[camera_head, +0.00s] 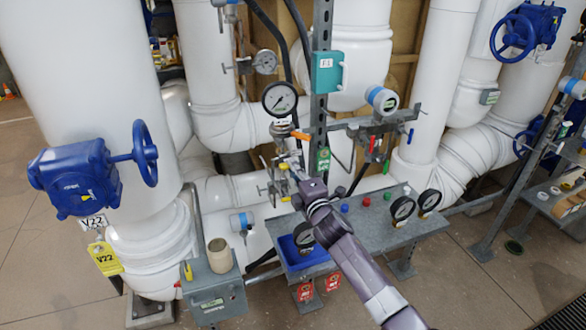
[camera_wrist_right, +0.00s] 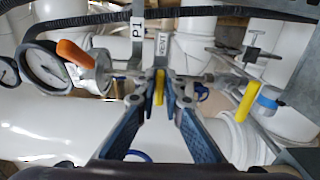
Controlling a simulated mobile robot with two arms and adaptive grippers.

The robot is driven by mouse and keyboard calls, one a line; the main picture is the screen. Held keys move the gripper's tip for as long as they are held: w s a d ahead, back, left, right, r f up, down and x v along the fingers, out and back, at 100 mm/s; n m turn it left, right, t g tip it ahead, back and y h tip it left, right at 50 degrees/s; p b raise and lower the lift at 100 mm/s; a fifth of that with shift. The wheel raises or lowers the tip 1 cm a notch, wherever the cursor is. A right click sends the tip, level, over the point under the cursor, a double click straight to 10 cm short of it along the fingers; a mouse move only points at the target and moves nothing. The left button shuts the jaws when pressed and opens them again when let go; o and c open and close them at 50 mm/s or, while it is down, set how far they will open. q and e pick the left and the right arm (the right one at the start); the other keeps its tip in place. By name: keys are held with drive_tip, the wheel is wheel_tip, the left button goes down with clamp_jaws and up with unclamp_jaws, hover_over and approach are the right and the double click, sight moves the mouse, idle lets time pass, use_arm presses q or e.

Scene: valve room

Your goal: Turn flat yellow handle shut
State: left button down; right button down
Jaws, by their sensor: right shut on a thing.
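My right gripper (camera_head: 292,168) reaches in from the bottom of the head view to the small valves below the pressure gauge. In the right wrist view its two fingers (camera_wrist_right: 158,98) are closed on a flat yellow handle (camera_wrist_right: 158,86), which shows as a narrow upright strip between the fingertips. The gripper hides the rest of this handle. A second yellow handle (camera_wrist_right: 246,101) stands apart to the right in the wrist view. An orange handle (camera_wrist_right: 74,53) lies to the left. My left gripper is not in view.
A pressure gauge (camera_head: 279,99) and an orange handle (camera_head: 300,135) are close to the gripper. A grey post (camera_head: 319,110) rises just behind. A metal bench (camera_head: 362,229) with gauges lies below the arm. Large white pipes surround the spot; floor is free in front.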

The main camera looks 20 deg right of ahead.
drive_tip(key=shift+f+m, duration=0.1)
drive_tip(key=shift+m, duration=0.2)
drive_tip(key=c, duration=2)
unclamp_jaws()
drive_tip(key=shift+c, duration=0.2)
drive_tip(key=s, duration=1.2)
drive_tip(key=shift+d, duration=0.25)
